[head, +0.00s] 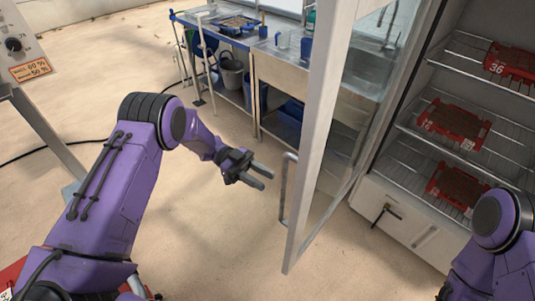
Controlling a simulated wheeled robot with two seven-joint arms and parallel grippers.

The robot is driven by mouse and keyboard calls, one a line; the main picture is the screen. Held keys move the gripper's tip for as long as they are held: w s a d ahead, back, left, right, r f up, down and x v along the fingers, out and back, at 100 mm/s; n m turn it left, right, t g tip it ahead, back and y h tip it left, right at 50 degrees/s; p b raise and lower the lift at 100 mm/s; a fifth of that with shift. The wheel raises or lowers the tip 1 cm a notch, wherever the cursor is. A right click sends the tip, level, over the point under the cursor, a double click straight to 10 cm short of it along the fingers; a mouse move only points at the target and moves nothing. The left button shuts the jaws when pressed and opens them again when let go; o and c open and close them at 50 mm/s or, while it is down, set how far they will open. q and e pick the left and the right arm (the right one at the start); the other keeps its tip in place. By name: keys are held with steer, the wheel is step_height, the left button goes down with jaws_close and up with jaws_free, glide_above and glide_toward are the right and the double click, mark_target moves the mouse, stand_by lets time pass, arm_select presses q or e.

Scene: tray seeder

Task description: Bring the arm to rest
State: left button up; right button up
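My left arm is purple and comes in from the left, bent at the elbow. Its dark gripper (262,177) is open, with nothing between its fingers. It hangs in the air a short way left of the handle (286,190) of the open glass door (318,140); I see no contact. My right arm (495,225) shows only in part at the lower right, and its gripper is outside the view.
The cabinet on the right holds red trays (452,122) on wire racks (425,150). A steel bench (278,65) with a bucket (232,78) below stands at the back. A control panel (22,50) is at the upper left. The floor (225,240) between is clear.

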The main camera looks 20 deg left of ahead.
arm_select(q)
steer(key=w+f+n+t+y, duration=0.3)
steer(key=w+f+n+t, duration=0.35)
steer(key=n+t, duration=0.75)
steer(key=s+a+f+n+t+y+b, duration=0.1)
steer(key=s+a+f+n+y, duration=0.1)
steer(key=s+f+n+y, duration=0.25)
steer(key=s+a+f+n+t+y+b, duration=0.1)
steer(key=s+a+f+n+t+y, duration=0.15)
steer(key=f+y, duration=0.35)
steer(key=s+a+f+n+g+y+b, duration=0.1)
steer(key=s+a+f+n+g+y, duration=0.1)
steer(key=s, duration=0.7)
steer(key=s+a+f+n+g+y+b, duration=0.1)
steer(key=s+a+f+n+g+y, duration=0.1)
steer(key=s, duration=0.7)
steer(key=s+a+f+n+g+y+b, duration=0.1)
steer(key=s+a+f+n+g+y, duration=0.2)
steer(key=s, duration=0.6)
step_height(320, 180, down, 3)
steer(key=shift+a+f+g+b, duration=0.15)
steer(key=shift+a+g+b, duration=0.3)
steer(key=shift+g, duration=0.7)
steer(key=shift+w+a, duration=0.1)
